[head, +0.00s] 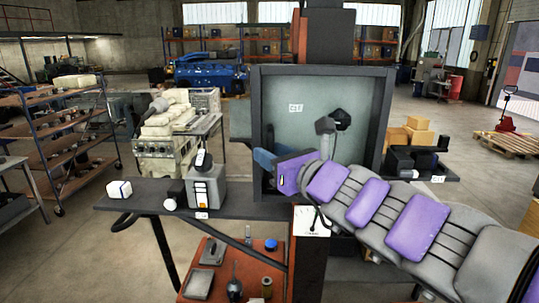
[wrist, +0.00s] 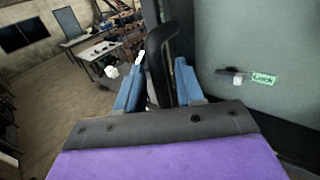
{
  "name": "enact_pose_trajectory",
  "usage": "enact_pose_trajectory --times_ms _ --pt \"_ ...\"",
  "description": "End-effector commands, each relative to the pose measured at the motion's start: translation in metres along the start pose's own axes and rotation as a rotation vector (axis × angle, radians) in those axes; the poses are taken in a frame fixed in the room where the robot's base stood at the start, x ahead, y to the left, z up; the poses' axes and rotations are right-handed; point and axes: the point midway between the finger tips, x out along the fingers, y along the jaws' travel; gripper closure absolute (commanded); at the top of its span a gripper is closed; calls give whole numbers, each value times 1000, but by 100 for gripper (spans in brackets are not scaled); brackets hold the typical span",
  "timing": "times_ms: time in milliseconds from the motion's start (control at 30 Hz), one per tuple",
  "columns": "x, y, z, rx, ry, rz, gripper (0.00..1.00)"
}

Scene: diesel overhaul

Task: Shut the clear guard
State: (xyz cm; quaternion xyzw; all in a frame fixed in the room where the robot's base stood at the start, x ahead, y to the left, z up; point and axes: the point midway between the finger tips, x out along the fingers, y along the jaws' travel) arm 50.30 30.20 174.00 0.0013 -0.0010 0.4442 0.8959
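A dark square frame (head: 257,110) stands on the bench at the center of the head view, with a pale green-grey panel surface (head: 285,130) inside it. A see-through greenish pane, apparently the clear guard (head: 240,120), shows just left of the frame. My gripper (head: 258,158) is at the frame's lower left, its far finger partly hidden. In the wrist view my gripper (wrist: 158,85) has two blue fingers spread on either side of a black curved handle (wrist: 158,50). Whether they touch the handle is unclear. A pale green panel (wrist: 235,40) fills the right side there.
A grey device (head: 206,187) and a small white box (head: 119,189) stand on the bench's left part. A dark fixture (head: 325,126) shows inside the frame. Black holders (head: 415,160) are at right. An orange cart (head: 265,247) stands below.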

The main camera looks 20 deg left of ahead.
Motion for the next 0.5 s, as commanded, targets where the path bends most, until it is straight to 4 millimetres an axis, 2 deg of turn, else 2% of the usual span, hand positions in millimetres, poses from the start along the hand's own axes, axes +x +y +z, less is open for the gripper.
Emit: enact_pose_trajectory --times_ms 133,500 --pt "6 2 -1 -1 5 0 65" --pt "10 6 -2 -4 9 3 100"
